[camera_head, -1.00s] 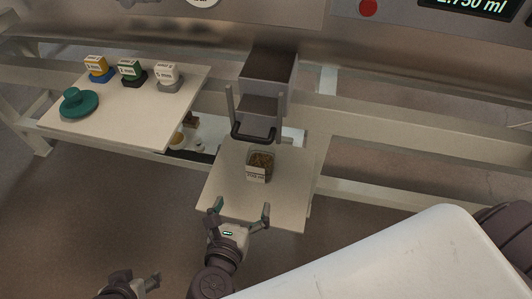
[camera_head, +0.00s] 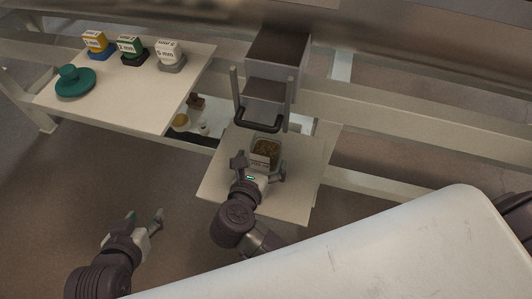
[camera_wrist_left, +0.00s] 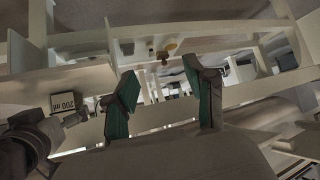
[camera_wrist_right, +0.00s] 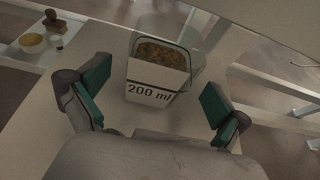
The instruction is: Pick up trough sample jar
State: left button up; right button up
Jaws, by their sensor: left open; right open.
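The sample jar (camera_head: 265,150) is a clear square jar with brown grainy contents. It stands upright on a small white shelf (camera_head: 225,180) below the grey spout box. In the right wrist view the jar (camera_wrist_right: 158,72) shows a white label reading 200 ml. My right gripper (camera_head: 262,168) is open, with the jar just ahead of and partly between its fingertips. The fingers look apart from the jar on both sides. My left gripper (camera_head: 145,220) is open and empty, low to the left, off the shelf; its fingers also show in the left wrist view (camera_wrist_left: 165,95).
A grey box (camera_head: 275,65) with a dark U-shaped handle (camera_head: 258,122) stands just behind the jar. A white board (camera_head: 130,105) at the left carries a teal lid (camera_head: 75,82) and several small labelled blocks. A bowl and a stamp (camera_wrist_right: 54,22) lie on a lower surface.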

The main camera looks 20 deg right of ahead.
aim_at(269, 146)
jog(key=x, duration=0.2)
jog(key=b+x, duration=0.1)
jog(key=shift+w+d+f, duration=0.15)
jog(key=shift+f, duration=0.3)
jog(key=shift+w+d+f, duration=0.1)
jog(key=shift+w+d, duration=0.15)
jog(key=shift+w, duration=0.05)
pick_arm(q)
jog(key=w+r+t, duration=0.1)
jog(key=w+d+r+t, duration=0.1)
jog(key=w+r+t+h, duration=0.1)
jog(key=shift+w+d+r, duration=0.2)
jog(key=shift+d, duration=0.05)
pick_arm(e)
jog(key=c, duration=1.3)
pick_arm(q)
jog(key=shift+f, duration=0.1)
pick_arm(e)
jog(key=shift+c, duration=0.2)
